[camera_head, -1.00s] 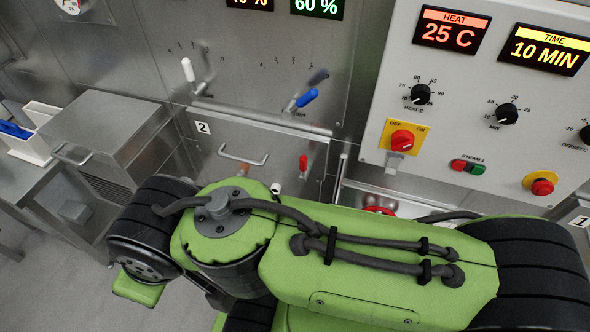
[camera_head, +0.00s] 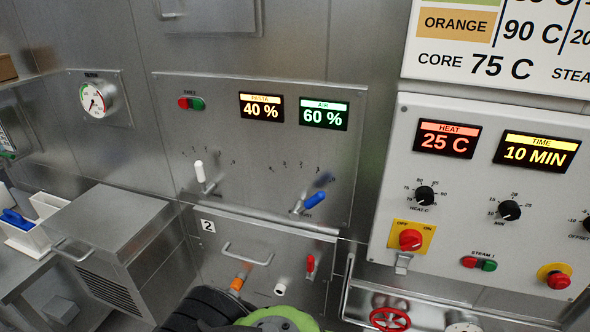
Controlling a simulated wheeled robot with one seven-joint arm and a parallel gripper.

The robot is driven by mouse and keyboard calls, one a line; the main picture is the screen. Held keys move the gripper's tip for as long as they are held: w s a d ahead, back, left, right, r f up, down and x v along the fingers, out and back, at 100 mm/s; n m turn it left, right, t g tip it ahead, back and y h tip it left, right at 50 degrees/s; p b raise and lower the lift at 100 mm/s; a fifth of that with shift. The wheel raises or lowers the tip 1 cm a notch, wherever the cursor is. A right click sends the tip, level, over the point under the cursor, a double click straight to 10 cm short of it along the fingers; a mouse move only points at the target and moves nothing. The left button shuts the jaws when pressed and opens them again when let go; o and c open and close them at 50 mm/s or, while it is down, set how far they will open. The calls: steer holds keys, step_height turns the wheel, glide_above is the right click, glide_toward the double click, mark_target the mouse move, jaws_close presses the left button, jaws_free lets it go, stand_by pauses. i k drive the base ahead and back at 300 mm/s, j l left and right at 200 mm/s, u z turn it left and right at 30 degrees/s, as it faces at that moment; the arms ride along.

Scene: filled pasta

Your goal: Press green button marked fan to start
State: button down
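A red and green button pair sits on the upper left of the steel panel in the middle of the head view. Its green button (camera_head: 197,104) is on the right and its red button (camera_head: 184,102) on the left. The small label above the pair is too blurred to read surely. Nothing covers the pair. My gripper is not in view. Only a green and black part of my arm shows at the bottom edge, well below the buttons.
Another red and green pair, marked STEAM 1 (camera_head: 479,263), is on the white control box (camera_head: 455,220) at the right. A white-tipped lever (camera_head: 199,172) and a blue-tipped lever (camera_head: 314,200) stick out below the displays. A steel cabinet (camera_head: 105,230) stands at the left.

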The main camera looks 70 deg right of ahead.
mark_target(198, 104)
steer(key=k+j+z, duration=0.1)
steer(key=z, duration=1.7)
